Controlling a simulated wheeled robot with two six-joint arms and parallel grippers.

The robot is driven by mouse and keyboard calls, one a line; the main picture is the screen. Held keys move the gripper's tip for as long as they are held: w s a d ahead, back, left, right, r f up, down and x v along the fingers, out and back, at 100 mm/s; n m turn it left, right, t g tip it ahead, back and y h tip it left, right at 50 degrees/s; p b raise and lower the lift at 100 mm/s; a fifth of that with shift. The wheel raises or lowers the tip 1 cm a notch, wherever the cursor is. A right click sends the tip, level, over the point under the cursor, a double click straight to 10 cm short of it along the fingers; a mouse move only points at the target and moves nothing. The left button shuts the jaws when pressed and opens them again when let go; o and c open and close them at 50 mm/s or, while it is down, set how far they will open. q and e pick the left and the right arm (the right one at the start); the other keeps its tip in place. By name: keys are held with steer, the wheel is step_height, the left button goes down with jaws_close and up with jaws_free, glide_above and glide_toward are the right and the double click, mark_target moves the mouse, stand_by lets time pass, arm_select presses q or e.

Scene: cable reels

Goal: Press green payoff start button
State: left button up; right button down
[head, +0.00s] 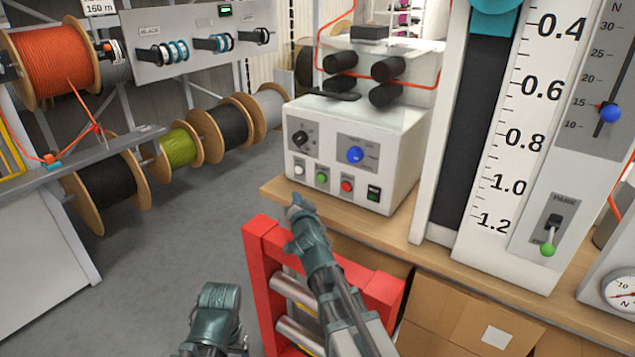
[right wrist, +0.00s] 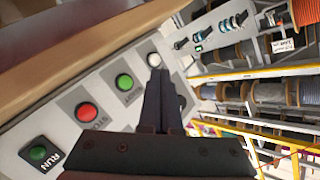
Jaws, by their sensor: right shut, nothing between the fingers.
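The white payoff box (head: 395,130) stands on the wooden bench. Along its lower front run a white button (head: 299,169), a green button (head: 322,177), a red button (head: 347,186) and a black panel with a green RUN light (head: 373,193). The right wrist view shows the white button (right wrist: 154,60), the green button (right wrist: 124,82), the red one (right wrist: 87,112) and RUN (right wrist: 38,152). My right gripper (head: 297,203) is shut and empty, in front of and below the buttons; its tips look nearest the white button. My left gripper (head: 218,295) is low, its jaw opening unclear.
A red frame with metal rollers (head: 262,265) stands under my right arm. A tall scale panel (head: 520,130) rises right of the box. Cable reels (head: 225,125) stand at the left back. The grey floor (head: 170,240) between is clear.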

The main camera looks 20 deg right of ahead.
mark_target(321, 178)
steer(key=shift+w+d, duration=0.9)
steer(key=shift+d, duration=0.25)
steer(key=shift+w+d, duration=0.9)
steer(key=shift+d, duration=0.25)
steer(key=shift+w+d, duration=0.9)
steer(key=shift+d, duration=0.25)
steer(key=shift+w+d, duration=0.1)
steer(key=shift+d, duration=0.05)
steer(key=shift+w+d, duration=0.15)
steer(key=shift+d, duration=0.05)
